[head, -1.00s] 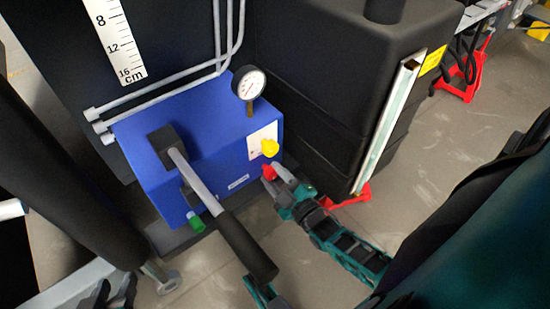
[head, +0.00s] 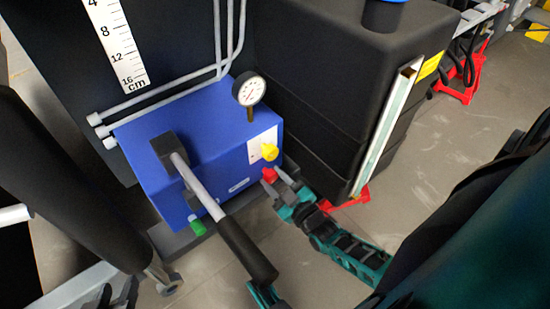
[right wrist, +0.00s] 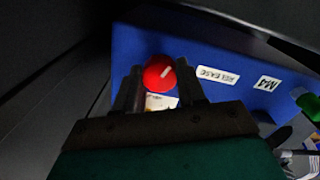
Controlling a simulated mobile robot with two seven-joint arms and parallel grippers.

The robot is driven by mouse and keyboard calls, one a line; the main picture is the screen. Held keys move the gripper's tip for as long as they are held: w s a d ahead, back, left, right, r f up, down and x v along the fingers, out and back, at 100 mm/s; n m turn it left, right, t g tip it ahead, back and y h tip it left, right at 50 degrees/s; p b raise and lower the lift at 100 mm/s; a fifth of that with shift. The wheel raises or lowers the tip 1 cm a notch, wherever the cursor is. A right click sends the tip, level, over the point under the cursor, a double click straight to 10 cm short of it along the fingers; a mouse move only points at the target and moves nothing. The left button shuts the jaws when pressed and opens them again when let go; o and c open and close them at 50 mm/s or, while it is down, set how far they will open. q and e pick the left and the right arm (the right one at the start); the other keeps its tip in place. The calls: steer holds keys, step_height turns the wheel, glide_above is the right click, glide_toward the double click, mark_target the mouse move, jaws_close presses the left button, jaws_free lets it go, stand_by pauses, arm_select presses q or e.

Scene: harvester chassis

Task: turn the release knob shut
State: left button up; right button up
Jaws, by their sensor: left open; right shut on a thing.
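The red release knob (head: 269,174) sits on the front of the blue pump box (head: 215,125), below a yellow knob. In the right wrist view the red knob (right wrist: 160,72) has a pale line on its face, tilted from upright, with a RELEASE label beside it. My right gripper (head: 276,182) is shut on the red knob; its dark fingers (right wrist: 160,88) lie on both sides of it. My left gripper (head: 262,294) is open at the bottom of the head view, near the black lever grip, mostly cut off or hidden.
A pump lever with a black grip (head: 246,248) reaches forward from the box. A yellow knob (head: 269,151), a gauge (head: 249,90) and a green cap (head: 197,227) are on the box. A black tank (head: 325,110) stands close on the right. Floor is free in front.

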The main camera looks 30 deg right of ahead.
steer(key=m, duration=0.2)
steer(key=shift+r+m+p, duration=0.1)
steer(key=shift+m+p, duration=0.2)
steer(key=shift+m, duration=0.9)
steer(key=m, duration=0.3)
steer(key=shift+m, duration=0.3)
steer(key=m, duration=0.3)
steer(key=shift+m+y, duration=0.3)
steer(key=m, duration=0.3)
steer(key=shift+m, duration=1.1)
steer(key=m+b, duration=0.1)
steer(key=m, duration=0.1)
steer(key=shift+w+m+y, duration=0.1)
steer(key=shift+m+y, duration=0.2)
steer(key=shift+m+b, duration=0.4)
steer(key=shift+m, duration=0.5)
steer(key=m+b, duration=0.1)
steer(key=m, duration=0.3)
arm_select(q)
steer(key=shift+w+d+f, duration=0.15)
steer(key=shift+d+f, duration=0.05)
steer(key=shift+f, duration=0.1)
arm_select(e)
steer(key=m, duration=0.5)
steer(key=shift+m, duration=0.3)
